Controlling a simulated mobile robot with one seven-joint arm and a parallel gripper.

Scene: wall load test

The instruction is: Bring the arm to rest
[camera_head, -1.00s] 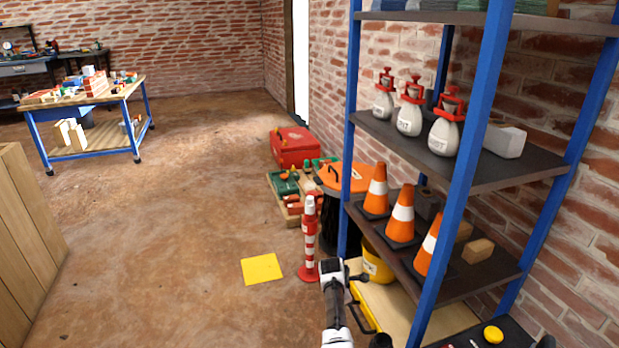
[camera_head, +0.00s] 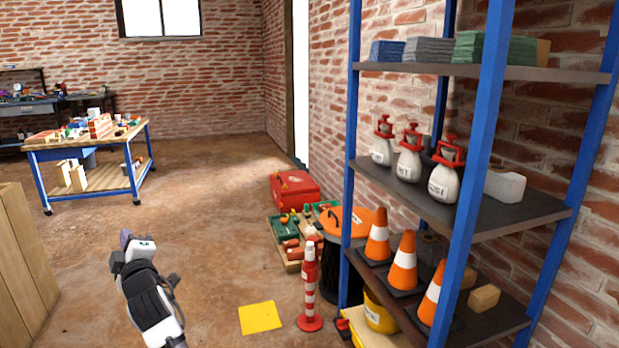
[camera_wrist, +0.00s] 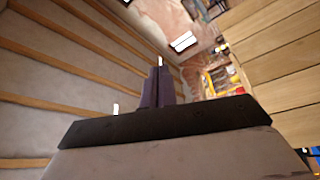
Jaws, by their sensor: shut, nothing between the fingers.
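My arm (camera_head: 153,302) is raised at the lower left of the head view, over the bare floor. My gripper (camera_head: 125,238) is at its upper end and points up and away. In the wrist view my gripper's (camera_wrist: 158,85) purple fingers are together, with nothing between them. Behind them are a beamed ceiling and tilted walls. The gripper touches nothing that I can see.
A blue-posted shelf (camera_head: 480,130) with sprayers and cones stands at the right. A red-and-white post (camera_head: 310,285) and a yellow floor square (camera_head: 260,318) are right of my arm. A wooden panel (camera_head: 22,260) is at the left. The middle floor is clear.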

